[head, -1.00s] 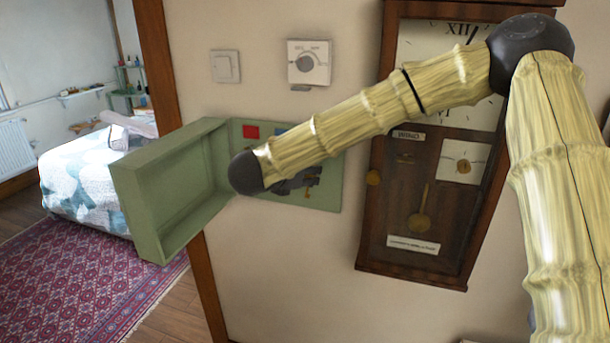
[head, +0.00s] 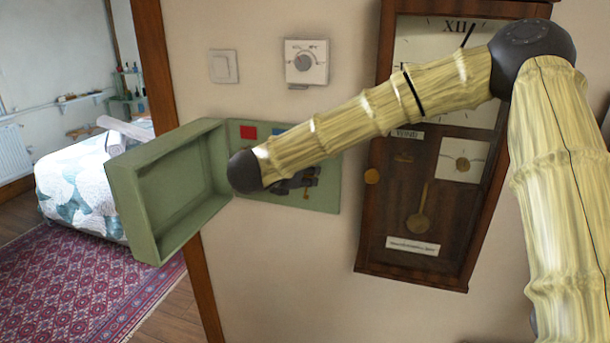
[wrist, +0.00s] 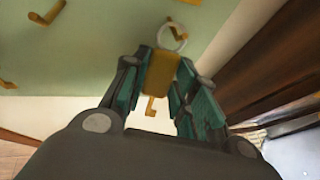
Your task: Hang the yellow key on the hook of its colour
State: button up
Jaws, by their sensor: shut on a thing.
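My gripper (wrist: 163,84) is shut on the yellow key (wrist: 159,72) in the wrist view, its teal-padded fingers on either side of the yellow tag. The key's bit hangs below the tag. Its pale ring stands above the fingers, and a brass hook (wrist: 178,34) shows through the ring. I cannot tell whether the ring is around the hook or only in front of it. In the head view my gripper (head: 298,182) is at the green key cabinet's back panel (head: 326,192), partly behind my arm.
More brass hooks (wrist: 46,13) stick out of the panel at left in the wrist view. The panel carries a red square (head: 248,132) and a partly hidden blue one. The cabinet door (head: 140,200) stands open at left. A wooden pendulum clock (head: 385,215) hangs close at right.

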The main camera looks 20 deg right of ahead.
jog(key=shift+f, duration=0.1)
jog(key=o, duration=1)
